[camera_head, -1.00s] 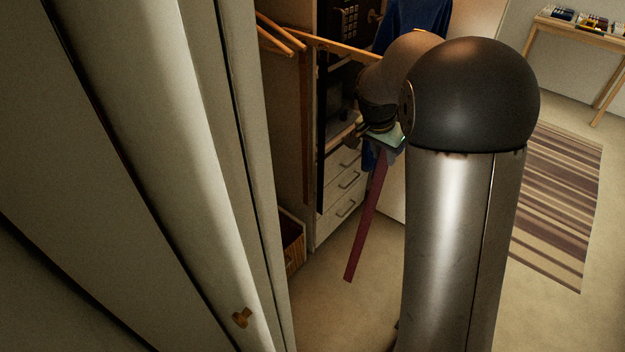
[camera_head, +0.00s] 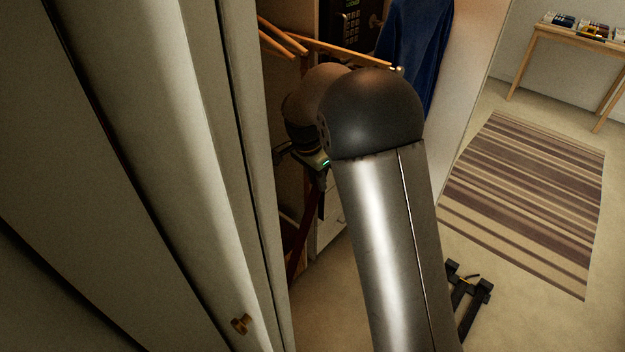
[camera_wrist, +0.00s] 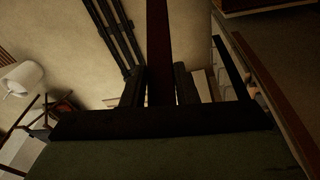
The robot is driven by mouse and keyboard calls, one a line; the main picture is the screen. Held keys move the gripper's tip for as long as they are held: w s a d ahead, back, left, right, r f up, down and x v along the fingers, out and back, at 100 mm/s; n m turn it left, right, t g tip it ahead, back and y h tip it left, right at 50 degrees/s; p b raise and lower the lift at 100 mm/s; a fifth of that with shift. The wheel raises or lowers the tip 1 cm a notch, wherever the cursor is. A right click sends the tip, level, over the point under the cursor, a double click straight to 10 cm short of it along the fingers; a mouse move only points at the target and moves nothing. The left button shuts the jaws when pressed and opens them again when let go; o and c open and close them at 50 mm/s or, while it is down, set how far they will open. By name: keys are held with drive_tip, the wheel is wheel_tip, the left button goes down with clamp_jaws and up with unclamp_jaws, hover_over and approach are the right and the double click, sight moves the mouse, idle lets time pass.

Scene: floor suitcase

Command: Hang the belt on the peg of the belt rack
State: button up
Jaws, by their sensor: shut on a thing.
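The dark red belt (camera_head: 303,230) hangs down from my gripper (camera_head: 319,184) in the head view, inside the wardrobe opening. In the wrist view the belt (camera_wrist: 159,45) is a dark strip between the two fingers of my gripper (camera_wrist: 159,88), which is shut on it. My own arm hides part of the gripper and the belt's upper end in the head view. Wooden bars (camera_head: 335,48) show above my gripper at the top of the wardrobe. I cannot tell whether they belong to the belt rack, and I cannot make out its peg clearly.
A pale wardrobe door (camera_head: 190,180) with a brass knob (camera_head: 242,323) stands close on the left. A safe with a keypad (camera_head: 350,25), drawers (camera_head: 330,230) and a blue garment (camera_head: 415,50) are behind my arm. A striped rug (camera_head: 530,195) and a wooden table (camera_head: 575,42) are at right.

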drive_tip(key=w+d+f, duration=0.1)
drive_tip(key=w+d, duration=0.4)
drive_tip(key=shift+w+d+f+p, duration=0.2)
drive_tip(key=shift+w+d+p, duration=0.05)
drive_tip(key=shift+p, duration=0.2)
idle(0.6)
idle(0.5)
drive_tip(key=o, duration=1.1)
drive_tip(key=a+r+b, duration=0.1)
drive_tip(key=a+r, duration=0.2)
drive_tip(key=r, duration=1.4)
drive_tip(key=s+d+f+n, duration=0.2)
drive_tip(key=s+f+n, duration=0.1)
drive_tip(key=s, duration=0.9)
drive_tip(key=s+d+f+n+y, duration=0.1)
drive_tip(key=s+d+f+n, duration=0.1)
drive_tip(key=s, duration=1.1)
drive_tip(key=s+d+f+n+y, duration=0.1)
drive_tip(key=s+f+n, duration=0.4)
drive_tip(key=s, duration=0.7)
drive_tip(key=shift+s+d+n, duration=0.15)
drive_tip(key=shift+d+n, duration=0.35)
drive_tip(key=shift+n, duration=0.1)
